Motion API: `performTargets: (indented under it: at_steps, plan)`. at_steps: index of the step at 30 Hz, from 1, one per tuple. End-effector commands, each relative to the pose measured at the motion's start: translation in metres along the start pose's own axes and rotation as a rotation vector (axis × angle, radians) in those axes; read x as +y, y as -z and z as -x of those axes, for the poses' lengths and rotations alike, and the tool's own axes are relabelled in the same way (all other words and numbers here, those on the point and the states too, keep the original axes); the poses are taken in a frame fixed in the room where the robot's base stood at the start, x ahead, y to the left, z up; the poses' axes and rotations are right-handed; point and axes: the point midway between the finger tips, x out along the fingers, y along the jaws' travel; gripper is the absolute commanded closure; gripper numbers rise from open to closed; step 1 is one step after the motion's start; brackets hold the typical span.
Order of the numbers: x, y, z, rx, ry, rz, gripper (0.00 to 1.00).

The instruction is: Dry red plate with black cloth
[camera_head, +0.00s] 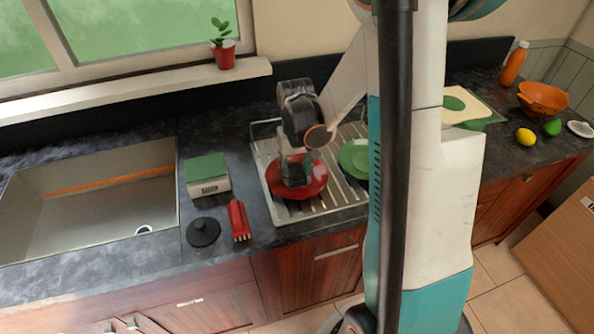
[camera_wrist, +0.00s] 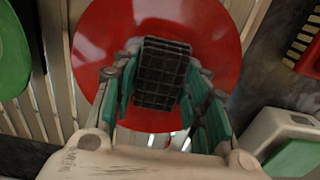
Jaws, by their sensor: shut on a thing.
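The red plate (camera_head: 312,183) lies on the metal dish rack at the middle of the counter. In the wrist view the red plate (camera_wrist: 100,38) fills the upper middle. My gripper (camera_head: 292,176) points down over the plate. It is shut on the black cloth (camera_wrist: 160,72), a dark checked bundle between the two fingers, which also shows in the head view (camera_head: 293,172). The cloth covers part of the plate and appears to be against or just above its surface; I cannot tell which.
A green plate (camera_head: 355,157) stands on the rack (camera_head: 332,203) to the right. The sink (camera_head: 90,200) is farther left. My arm hides part of the counter.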

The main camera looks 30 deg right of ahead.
Motion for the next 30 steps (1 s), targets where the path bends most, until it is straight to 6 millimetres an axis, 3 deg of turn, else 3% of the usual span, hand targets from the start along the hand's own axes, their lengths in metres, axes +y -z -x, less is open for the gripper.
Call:
performTargets:
  at_steps: [10,24,30]
  plan:
    - [0.014,0.000,0.002,0.000,-0.001,-0.001,0.78]
    - [-0.002,0.000,0.000,0.000,-0.001,0.000,0.78]
    - [0.003,0.000,0.000,0.000,-0.001,-0.002,0.78]
